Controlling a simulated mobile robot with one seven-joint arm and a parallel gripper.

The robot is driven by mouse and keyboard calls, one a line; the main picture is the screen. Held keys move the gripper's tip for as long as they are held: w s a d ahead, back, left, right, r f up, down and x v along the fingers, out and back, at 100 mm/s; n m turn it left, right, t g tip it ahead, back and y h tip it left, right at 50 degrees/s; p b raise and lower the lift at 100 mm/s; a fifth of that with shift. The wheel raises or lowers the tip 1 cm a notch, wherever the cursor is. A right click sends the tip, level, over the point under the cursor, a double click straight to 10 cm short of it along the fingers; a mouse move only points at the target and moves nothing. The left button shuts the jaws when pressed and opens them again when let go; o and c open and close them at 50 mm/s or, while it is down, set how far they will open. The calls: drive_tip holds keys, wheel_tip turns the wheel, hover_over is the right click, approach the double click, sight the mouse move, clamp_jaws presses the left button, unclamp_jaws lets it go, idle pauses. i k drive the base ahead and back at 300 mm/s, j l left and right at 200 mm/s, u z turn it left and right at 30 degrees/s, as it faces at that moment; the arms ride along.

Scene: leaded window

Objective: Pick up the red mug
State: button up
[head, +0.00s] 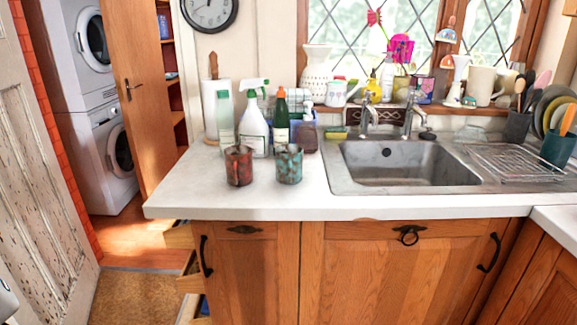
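The red mug (239,166) stands upright on the white countertop, near its front edge and left of the sink. It looks worn, with dark patches on the red. A teal and rust-coloured mug (289,164) stands close to its right, with a narrow gap between them. My gripper is not in view. A small pale grey shape shows at the lower left edge; I cannot tell what it is.
Spray and soap bottles (254,125) stand close behind the mugs. The sink (400,165) is to the right, with a wire rack (515,161) beyond it. The countertop (190,190) is clear left of and before the mugs. Drawers (190,262) stick out below its left end.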

sight(239, 157)
drive_tip(key=j+z, duration=0.15)
drive_tip(key=j, duration=0.5)
drive_tip(key=j+z, duration=0.2)
drive_tip(key=j, duration=0.5)
drive_tip(key=k+j+z, duration=0.15)
drive_tip(key=j, duration=0.5)
